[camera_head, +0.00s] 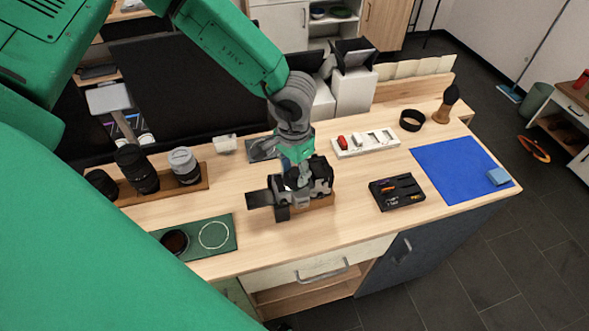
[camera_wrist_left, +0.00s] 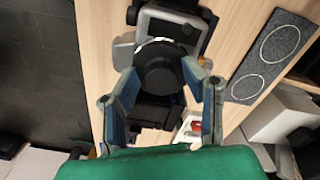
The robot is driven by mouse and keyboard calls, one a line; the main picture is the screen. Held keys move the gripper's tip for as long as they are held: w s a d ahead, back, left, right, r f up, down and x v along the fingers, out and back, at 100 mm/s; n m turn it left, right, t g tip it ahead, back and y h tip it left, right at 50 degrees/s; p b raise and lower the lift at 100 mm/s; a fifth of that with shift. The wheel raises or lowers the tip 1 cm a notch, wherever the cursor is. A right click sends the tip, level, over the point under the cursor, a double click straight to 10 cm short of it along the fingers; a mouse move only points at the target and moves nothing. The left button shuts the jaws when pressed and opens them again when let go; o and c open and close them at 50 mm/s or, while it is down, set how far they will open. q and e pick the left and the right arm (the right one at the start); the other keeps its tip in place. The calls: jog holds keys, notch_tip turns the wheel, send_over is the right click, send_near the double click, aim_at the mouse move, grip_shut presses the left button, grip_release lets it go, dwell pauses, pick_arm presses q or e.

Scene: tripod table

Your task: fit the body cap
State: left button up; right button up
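The camera (camera_head: 318,178), black and grey, sits on a small wooden block on the table. It also shows in the left wrist view (camera_wrist_left: 167,22). My left gripper (camera_head: 292,182) is at the camera, reaching down from above. In the left wrist view my left gripper (camera_wrist_left: 160,76) has its fingertips against both sides of a round black body cap (camera_wrist_left: 160,68). The cap lies over the front of the camera, with a pale rim showing behind it. I cannot tell whether it is seated. My right gripper is not in view.
The green mat (camera_head: 228,247) at the front left bears a dark round piece and an empty white ring. Several lenses (camera_head: 137,170) stand on a wooden rack (camera_head: 195,184). A black tool tray (camera_head: 397,204), white tray (camera_head: 366,153) and blue cloth (camera_head: 450,170) lie right. The front middle is clear.

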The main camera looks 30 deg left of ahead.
pick_arm(q)
grip_shut()
jog(key=shift+f+m, duration=0.1)
jog(key=shift+m, duration=0.9)
jog(key=shift+c, duration=0.6)
grip_release()
jog(key=shift+a, duration=0.1)
jog(key=o, duration=0.6)
jog(key=shift+o, duration=0.2)
